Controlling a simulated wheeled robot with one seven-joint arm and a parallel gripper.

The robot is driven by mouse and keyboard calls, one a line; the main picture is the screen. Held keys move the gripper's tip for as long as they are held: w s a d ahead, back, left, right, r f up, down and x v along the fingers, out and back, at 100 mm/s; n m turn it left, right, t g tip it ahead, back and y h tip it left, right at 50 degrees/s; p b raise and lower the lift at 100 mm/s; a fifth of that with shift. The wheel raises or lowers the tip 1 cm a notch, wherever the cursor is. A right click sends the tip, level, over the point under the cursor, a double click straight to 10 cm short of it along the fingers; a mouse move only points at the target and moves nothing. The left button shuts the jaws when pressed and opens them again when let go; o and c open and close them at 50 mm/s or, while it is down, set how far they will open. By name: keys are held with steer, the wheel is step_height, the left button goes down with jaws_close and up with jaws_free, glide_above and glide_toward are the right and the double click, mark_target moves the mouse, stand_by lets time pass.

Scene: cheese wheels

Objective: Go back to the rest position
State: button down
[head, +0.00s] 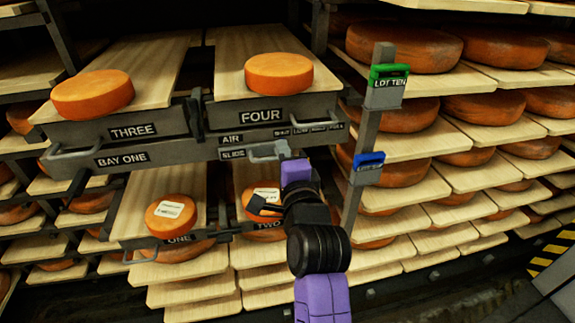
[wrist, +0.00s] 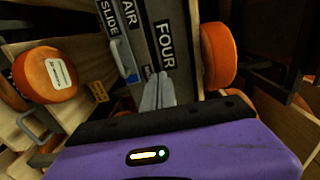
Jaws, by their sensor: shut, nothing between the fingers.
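My gripper (wrist: 158,92) shows in the wrist view as two grey fingers side by side, shut with nothing between them. They point at the grey front with the FOUR label (wrist: 165,45). In the head view my gripper's purple body (head: 296,172) is in front of the rack, just below and right of the AIR SLIDE panel (head: 231,146). I cannot tell from the pictures how far the fingertips are from the panel.
Orange cheese wheels sit on boards THREE (head: 93,93) and FOUR (head: 279,75). Labelled wheels ONE (head: 171,215) and TWO (head: 260,200) lie below; my arm partly hides TWO. A grey post (head: 367,140) carries green and blue tags. Full shelves stand right; floor shows lower right.

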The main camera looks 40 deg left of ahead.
steer(key=shift+v, duration=2.3)
